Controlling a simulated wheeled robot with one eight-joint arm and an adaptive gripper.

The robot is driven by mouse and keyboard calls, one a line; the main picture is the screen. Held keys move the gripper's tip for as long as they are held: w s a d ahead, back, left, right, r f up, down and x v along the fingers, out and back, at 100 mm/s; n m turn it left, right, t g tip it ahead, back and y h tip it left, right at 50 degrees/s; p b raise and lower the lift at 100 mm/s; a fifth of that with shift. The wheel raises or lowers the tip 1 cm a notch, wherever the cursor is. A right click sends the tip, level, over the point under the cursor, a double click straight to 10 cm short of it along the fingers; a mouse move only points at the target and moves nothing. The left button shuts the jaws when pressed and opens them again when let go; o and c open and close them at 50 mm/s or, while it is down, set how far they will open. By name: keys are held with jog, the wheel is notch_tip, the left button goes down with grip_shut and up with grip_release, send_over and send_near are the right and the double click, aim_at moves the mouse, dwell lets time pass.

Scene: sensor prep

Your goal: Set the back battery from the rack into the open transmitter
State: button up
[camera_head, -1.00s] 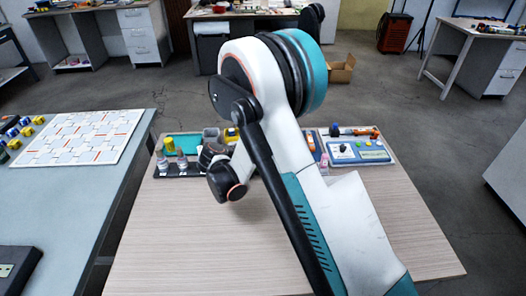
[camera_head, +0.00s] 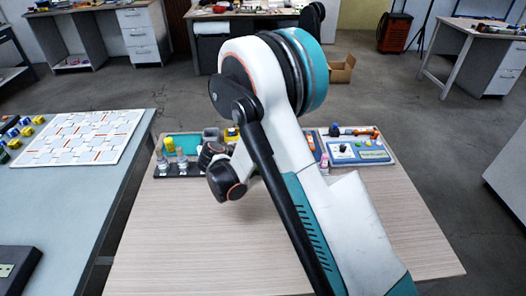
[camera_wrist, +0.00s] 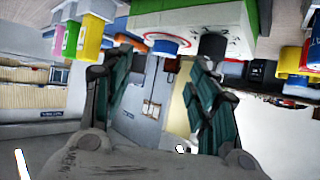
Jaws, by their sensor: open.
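In the wrist view, my gripper (camera_wrist: 160,78) is open, its two dark green pads apart with nothing clearly between them. Just past the fingertips is a white and green block (camera_wrist: 228,12). I cannot tell which piece is the back battery or the rack. In the head view, a blue and grey device (camera_head: 358,152), possibly the transmitter, lies on the right of the table. My arm covers the middle of the row, and the gripper is hidden there.
A dark holder with small bottles (camera_head: 181,158) stands at the table's back left, near a teal tray (camera_head: 184,142). Colored parts (camera_wrist: 78,35) crowd the wrist view's upper left, and yellow ones (camera_wrist: 290,58) its right. The wooden table's front (camera_head: 200,245) is clear.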

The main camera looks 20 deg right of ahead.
jog(key=shift+r, duration=0.6)
jog(key=shift+r+p, duration=1.7)
jog(key=shift+r, duration=1.2)
jog(key=s+d+r+n+g+y, duration=0.1)
jog(key=s+d+r+n+y, duration=0.15)
jog(key=s+r, duration=0.45)
jog(key=s+d+r+n+y, duration=0.1)
jog(key=s+r+n+y, duration=0.2)
jog(key=s+r, duration=0.3)
jog(key=s+a+r+n+y, duration=0.1)
jog(key=s+n+y, duration=0.1)
jog(key=s, duration=0.8)
jog(key=s+a+r+n+t+y, duration=0.1)
jog(key=s+n+y, duration=0.1)
jog(key=s, duration=0.8)
jog(key=shift+s+a+r+n+y, duration=0.15)
jog(key=shift+s+r+n+y, duration=0.2)
jog(key=shift+n, duration=0.5)
